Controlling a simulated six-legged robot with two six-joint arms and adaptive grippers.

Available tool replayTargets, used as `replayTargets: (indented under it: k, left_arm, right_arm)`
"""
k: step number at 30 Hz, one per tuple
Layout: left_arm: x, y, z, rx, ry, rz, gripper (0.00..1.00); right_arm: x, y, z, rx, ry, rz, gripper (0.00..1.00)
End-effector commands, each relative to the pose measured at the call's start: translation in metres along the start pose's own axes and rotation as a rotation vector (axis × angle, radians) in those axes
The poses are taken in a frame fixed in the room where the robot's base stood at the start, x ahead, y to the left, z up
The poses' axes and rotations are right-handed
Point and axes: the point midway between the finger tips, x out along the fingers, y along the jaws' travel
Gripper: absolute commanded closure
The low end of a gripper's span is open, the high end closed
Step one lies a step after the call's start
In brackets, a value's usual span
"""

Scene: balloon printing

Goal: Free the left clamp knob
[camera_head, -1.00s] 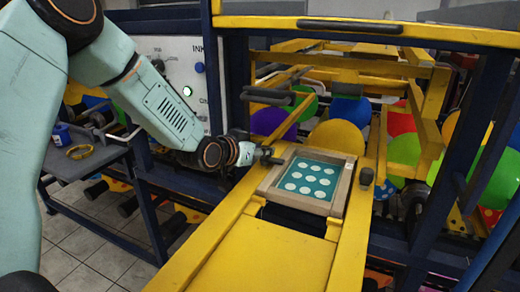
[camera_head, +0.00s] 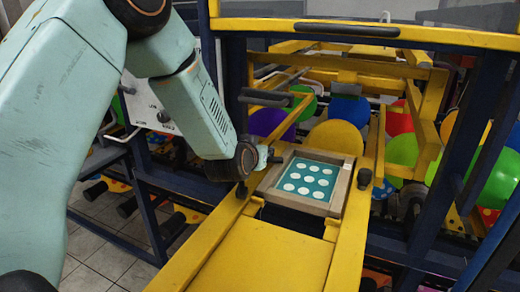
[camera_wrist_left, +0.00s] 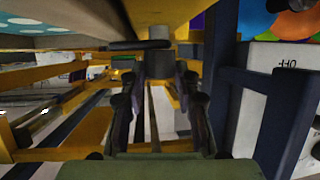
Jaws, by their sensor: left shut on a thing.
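A teal screen with white dots (camera_head: 308,179) sits in a wooden frame (camera_head: 341,194) on the yellow rails. The right clamp knob (camera_head: 365,178), dark and short, stands on the right rail beside the frame. My left gripper (camera_head: 265,158) is at the frame's upper left corner, over the left rail, shut on the left clamp knob. The head view hides most of that knob behind my wrist. In the left wrist view, my left gripper's fingers (camera_wrist_left: 157,88) stand on either side of a grey block, which seems to be the knob (camera_wrist_left: 158,62). My right gripper is out of view.
A yellow plate (camera_head: 262,254) lies in front of the frame between the rails. Yellow bars (camera_head: 355,68) and dark blue posts (camera_head: 452,160) enclose the machine. Several coloured balloons (camera_head: 401,150) are behind it.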

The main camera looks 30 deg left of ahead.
Motion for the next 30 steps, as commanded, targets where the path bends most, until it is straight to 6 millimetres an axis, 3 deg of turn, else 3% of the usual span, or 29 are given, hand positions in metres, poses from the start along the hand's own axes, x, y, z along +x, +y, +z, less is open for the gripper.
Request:
replayTargets:
  k: [13, 30]
  left_arm:
    - [0.000, 0.004, 0.003, -0.070, -0.009, -0.170, 1.00]
    - [0.000, 0.004, 0.004, -0.083, -0.010, -0.198, 1.00]
  right_arm:
    - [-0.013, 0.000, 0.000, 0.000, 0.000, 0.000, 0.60]
    - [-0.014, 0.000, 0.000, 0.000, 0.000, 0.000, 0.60]
